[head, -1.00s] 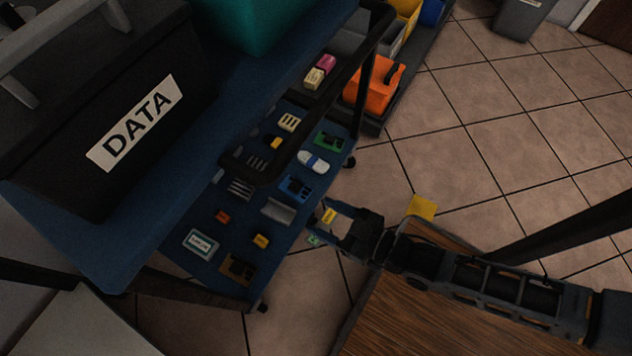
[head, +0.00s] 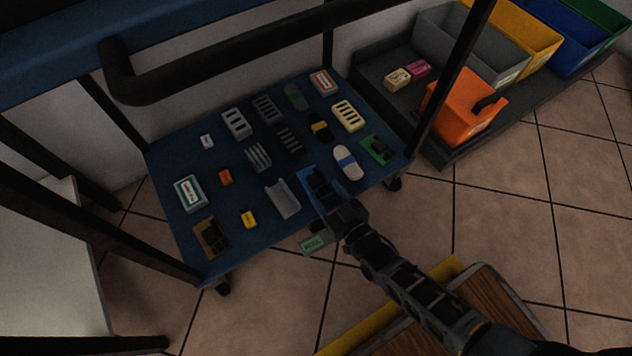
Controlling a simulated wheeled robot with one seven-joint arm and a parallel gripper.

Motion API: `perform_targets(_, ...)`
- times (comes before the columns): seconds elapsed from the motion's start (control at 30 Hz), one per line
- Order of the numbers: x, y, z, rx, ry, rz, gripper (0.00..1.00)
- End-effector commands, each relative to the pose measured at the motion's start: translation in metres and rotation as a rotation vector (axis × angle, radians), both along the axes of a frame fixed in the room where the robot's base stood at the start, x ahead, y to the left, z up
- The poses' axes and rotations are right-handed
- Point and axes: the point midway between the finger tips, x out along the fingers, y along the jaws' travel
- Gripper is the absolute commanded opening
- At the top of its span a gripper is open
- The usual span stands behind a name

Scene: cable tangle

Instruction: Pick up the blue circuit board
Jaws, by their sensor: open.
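The blue circuit board (head: 309,181) with dark parts on it lies on the blue lower shelf (head: 182,225) of the cart, close to its front edge. My gripper (head: 328,207) is at that front edge, right by the board's near end. It is open, and nothing shows held in it. The gripper overlaps the board's near end in the picture, so I cannot tell whether they touch.
A grey channel piece (head: 283,199) lies just left of the board, and a white roll with a blue band (head: 346,162) just right. A green board (head: 378,148) is further right. The cart's black handle (head: 230,72) and posts frame the shelf. An orange bin (head: 462,108) stands at right.

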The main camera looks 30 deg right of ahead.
Motion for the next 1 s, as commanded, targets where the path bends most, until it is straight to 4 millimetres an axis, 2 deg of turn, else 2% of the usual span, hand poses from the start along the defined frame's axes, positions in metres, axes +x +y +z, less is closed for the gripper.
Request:
perform_targets(0.33,0.044,0.003,-0.006,0.000,-0.002,0.001,0.62)
perform_targets(0.6,0.048,0.003,-0.005,0.000,0.000,0.001,0.62)
perform_targets(1.0,0.048,0.002,-0.005,0.000,0.000,0.000,0.23)
